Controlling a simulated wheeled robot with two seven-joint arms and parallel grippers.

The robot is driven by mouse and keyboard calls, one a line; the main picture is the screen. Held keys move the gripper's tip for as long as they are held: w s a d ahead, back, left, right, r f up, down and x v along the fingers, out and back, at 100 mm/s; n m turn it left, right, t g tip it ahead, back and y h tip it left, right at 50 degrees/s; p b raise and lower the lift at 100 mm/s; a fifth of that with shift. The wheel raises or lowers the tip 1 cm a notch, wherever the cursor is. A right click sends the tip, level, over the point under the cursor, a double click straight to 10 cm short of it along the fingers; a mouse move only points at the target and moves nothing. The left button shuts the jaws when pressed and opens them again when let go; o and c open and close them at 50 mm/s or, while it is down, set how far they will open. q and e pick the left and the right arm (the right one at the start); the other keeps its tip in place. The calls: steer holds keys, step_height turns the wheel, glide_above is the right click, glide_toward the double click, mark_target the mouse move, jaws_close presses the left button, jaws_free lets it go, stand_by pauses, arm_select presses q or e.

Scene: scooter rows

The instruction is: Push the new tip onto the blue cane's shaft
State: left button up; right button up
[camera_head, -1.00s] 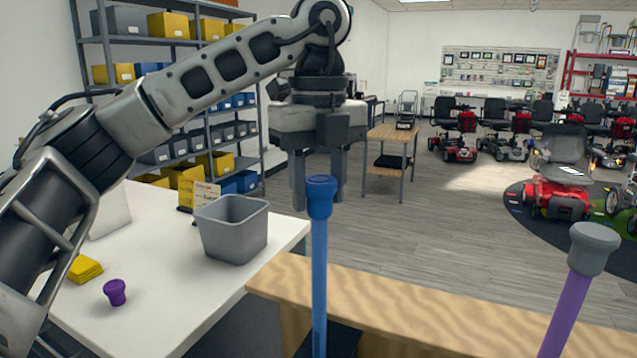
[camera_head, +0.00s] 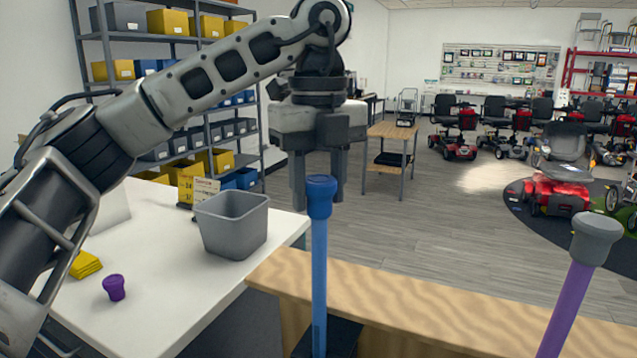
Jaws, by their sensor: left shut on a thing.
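My right gripper is not in view.
A purple cane (camera_head: 566,310) with a grey tip (camera_head: 595,238) stands at right. The white table (camera_head: 165,318) holds a grey bin (camera_head: 232,225), a purple tip (camera_head: 114,287) and a yellow stack (camera_head: 86,265). The wooden bench (camera_head: 430,310) spans the front. Open floor lies beyond.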

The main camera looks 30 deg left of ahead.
arm_select(q)
steer(key=shift+f+b, duration=0.7)
steer(key=shift+f, duration=0.3)
stand_by(1.0)
steer(key=o, duration=1.8)
steer(key=shift+r+p, duration=1.25)
steer(key=shift+r, duration=3.3)
